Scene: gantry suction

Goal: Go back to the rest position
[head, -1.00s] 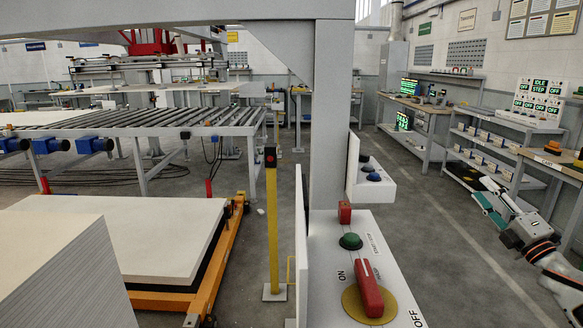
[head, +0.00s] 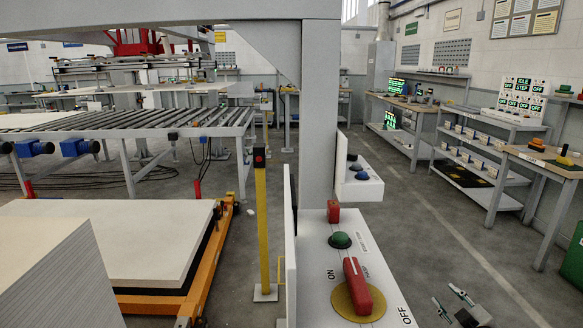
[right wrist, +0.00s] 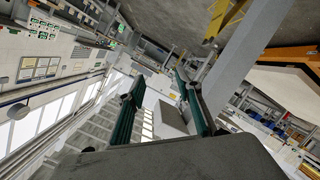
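My right gripper (head: 450,305) is low at the right in the head view, above the grey floor and clear of the control panel. Its two fingers are spread apart with nothing between them. In the right wrist view the green-padded fingers (right wrist: 158,108) also stand apart and empty, with the room tilted behind them. The control panel (head: 318,275) stands in front of me, with a red rotary switch (head: 357,287) on a yellow disc, a green button (head: 340,240) and a red block (head: 333,211). My left gripper is not in view.
A grey post (head: 319,120) rises behind the panel. A yellow post (head: 262,225) and an orange lift frame (head: 205,265) with white sheets (head: 110,235) stand to the left. Shelves and a workbench (head: 540,165) line the right wall. The floor (head: 430,225) between them is open.

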